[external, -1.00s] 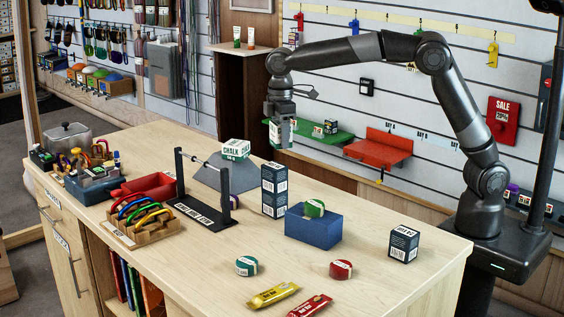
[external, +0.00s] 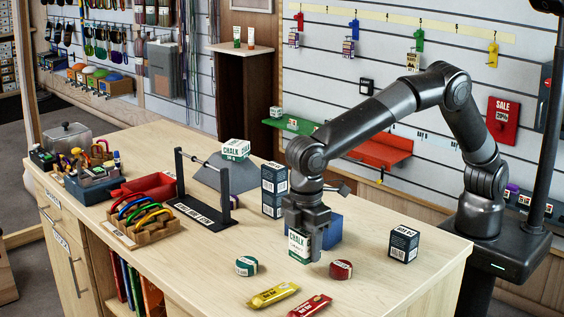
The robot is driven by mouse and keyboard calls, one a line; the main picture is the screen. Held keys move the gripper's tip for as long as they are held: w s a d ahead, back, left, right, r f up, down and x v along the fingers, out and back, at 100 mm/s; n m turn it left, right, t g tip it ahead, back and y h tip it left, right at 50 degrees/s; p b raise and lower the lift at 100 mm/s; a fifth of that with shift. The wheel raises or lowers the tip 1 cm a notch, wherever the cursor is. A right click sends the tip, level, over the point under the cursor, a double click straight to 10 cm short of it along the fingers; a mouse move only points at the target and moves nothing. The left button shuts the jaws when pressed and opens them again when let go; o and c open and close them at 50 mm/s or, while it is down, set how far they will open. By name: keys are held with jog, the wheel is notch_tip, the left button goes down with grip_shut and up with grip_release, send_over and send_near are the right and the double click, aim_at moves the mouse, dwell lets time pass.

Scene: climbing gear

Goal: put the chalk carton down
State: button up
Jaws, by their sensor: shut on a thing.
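My gripper (external: 308,236) is over the front right part of the wooden counter (external: 200,262). It is shut on a white and green chalk carton (external: 299,247), which is upright between the fingers. The carton's bottom is at or very near the counter top; I cannot tell whether it touches. A second chalk carton (external: 236,149) sits on top of a grey sloped block (external: 222,178) farther back.
A blue block (external: 333,230) is right behind my gripper. A green tape roll (external: 246,266) lies to the left and a red one (external: 341,269) to the right. Dark boxes (external: 274,190) are stacked behind; another dark box (external: 404,243) stands right. Bars (external: 273,294) lie in front.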

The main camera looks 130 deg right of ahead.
jog(key=shift+n, duration=0.5)
jog(key=a, duration=0.1)
jog(key=w+a+f, duration=0.1)
jog(key=a+f, duration=0.1)
jog(key=a, duration=0.1)
jog(key=shift+w+f, duration=0.1)
jog(key=shift+w, duration=0.05)
jog(key=d+r, duration=0.1)
jog(key=d, duration=0.3)
jog(key=w+d+r, duration=0.1)
jog(key=d, duration=0.3)
jog(key=w+d+r, duration=0.1)
jog(key=d, duration=0.4)
jog(key=shift+r, duration=0.4)
notch_tip(320, 180, up, 4)
send_over(239, 240)
jog(key=a, duration=0.1)
jog(key=f, duration=0.6)
jog(key=d+f, duration=0.1)
jog(key=f, duration=0.3)
jog(key=shift+f, duration=0.15)
jog(key=o, duration=1)
